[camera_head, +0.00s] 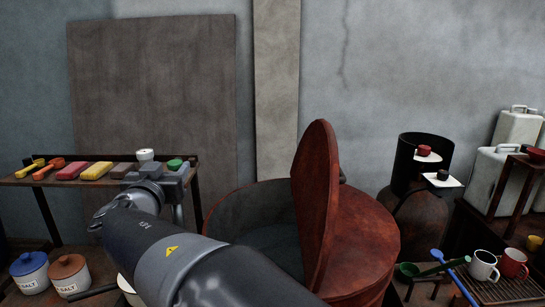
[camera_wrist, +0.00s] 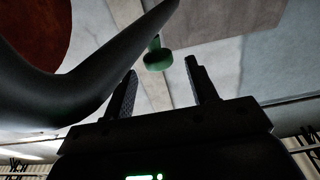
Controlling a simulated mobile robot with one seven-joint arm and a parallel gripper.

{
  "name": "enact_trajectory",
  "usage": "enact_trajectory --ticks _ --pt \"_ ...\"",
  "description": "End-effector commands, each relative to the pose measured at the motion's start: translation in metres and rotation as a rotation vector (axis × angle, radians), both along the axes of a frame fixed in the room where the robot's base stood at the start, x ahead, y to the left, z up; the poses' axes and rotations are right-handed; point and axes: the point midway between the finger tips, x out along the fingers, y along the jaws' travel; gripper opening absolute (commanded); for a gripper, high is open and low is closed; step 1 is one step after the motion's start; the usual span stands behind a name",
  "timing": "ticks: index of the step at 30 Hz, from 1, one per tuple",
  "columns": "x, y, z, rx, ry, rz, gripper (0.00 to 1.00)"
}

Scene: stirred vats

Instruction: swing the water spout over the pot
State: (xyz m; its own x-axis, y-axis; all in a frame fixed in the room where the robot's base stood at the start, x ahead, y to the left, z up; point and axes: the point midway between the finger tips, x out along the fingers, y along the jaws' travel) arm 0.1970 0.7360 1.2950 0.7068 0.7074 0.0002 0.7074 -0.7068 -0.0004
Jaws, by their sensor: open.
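A dark curved pipe, which looks like the water spout (camera_wrist: 75,90), sweeps across the left of the wrist view. A green knob (camera_wrist: 158,55) hangs beside its upper end. My gripper (camera_wrist: 162,84) is open, and the knob shows between and beyond its fingertips; I cannot tell if they touch. In the head view my gripper (camera_head: 163,176) is at the shelf's right end, near a green piece (camera_head: 175,164). The large rust-red vat (camera_head: 365,240), probably the pot, is right of my arm. It is partly open, with an upright lid (camera_head: 316,200). I cannot make out the spout there.
The shelf (camera_head: 35,180) holds a yellow block (camera_head: 97,170), a red block (camera_head: 71,170) and other items. Two salt jars (camera_head: 30,272) stand below. A dark cylinder (camera_head: 405,165) stands right of the vat. Mugs (camera_head: 483,265) and pale canisters (camera_head: 492,175) are at far right.

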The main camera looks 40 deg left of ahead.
Motion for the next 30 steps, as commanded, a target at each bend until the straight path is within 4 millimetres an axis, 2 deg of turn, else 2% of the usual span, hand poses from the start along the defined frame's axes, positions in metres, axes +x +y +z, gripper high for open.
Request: enact_trajectory --ticks 3,7,19,30 --pt "0.015 0.014 0.000 0.001 0.001 -0.002 0.53" --pt "0.024 0.024 0.000 0.000 0.000 -0.001 0.53" --pt "0.029 0.028 0.000 0.000 0.000 0.000 0.52" --pt "0.029 0.028 0.000 0.000 0.000 0.000 0.22"
